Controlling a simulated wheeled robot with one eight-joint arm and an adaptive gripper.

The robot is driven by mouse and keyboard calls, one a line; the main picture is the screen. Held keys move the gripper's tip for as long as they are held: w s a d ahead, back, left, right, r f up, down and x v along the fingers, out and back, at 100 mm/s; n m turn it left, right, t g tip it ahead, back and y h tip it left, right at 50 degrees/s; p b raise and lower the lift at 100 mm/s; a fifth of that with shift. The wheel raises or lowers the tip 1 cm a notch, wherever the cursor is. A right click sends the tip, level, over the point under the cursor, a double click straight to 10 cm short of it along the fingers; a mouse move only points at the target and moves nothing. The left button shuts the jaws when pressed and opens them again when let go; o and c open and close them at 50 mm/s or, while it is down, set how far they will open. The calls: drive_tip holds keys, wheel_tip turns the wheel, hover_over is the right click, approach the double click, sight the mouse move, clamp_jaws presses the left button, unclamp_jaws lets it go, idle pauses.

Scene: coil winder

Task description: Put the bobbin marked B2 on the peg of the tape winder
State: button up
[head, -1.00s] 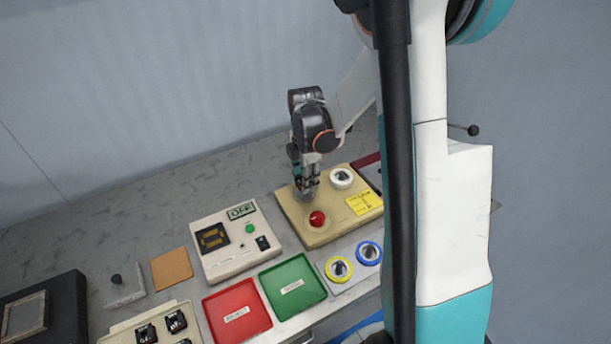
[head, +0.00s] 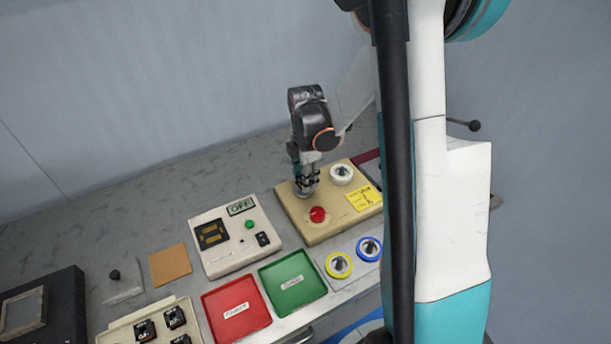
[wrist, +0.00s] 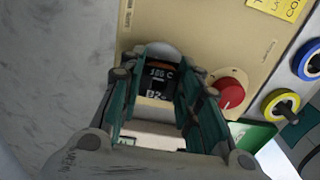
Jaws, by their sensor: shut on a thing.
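My gripper (head: 307,183) is over the left part of the tan winder base (head: 345,216). In the wrist view my gripper (wrist: 160,105) is shut on a dark block-like bobbin (wrist: 160,75) with a label reading B2. A round grey part (wrist: 165,48) of the tan base shows just beyond the bobbin. The peg is not seen apart; the bobbin and fingers hide what is beneath them. I cannot tell whether the bobbin touches the base. The base carries a red knob (head: 317,214), a white roll (head: 341,174) and a yellow note (head: 361,198).
A cream box with an OFF display (head: 241,207) stands left of the base. Red (head: 237,309) and green (head: 292,282) trays lie in front. Yellow (head: 339,264) and blue (head: 369,249) rings sit nearby. Bare table lies behind the boxes.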

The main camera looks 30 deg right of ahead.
drive_tip(key=shift+f+b, duration=0.45)
drive_tip(key=shift+f, duration=0.15)
drive_tip(key=o, duration=1.1)
drive_tip(key=shift+r, duration=0.1)
wheel_tip(320, 180, up, 12)
drive_tip(key=shift+f, duration=0.1)
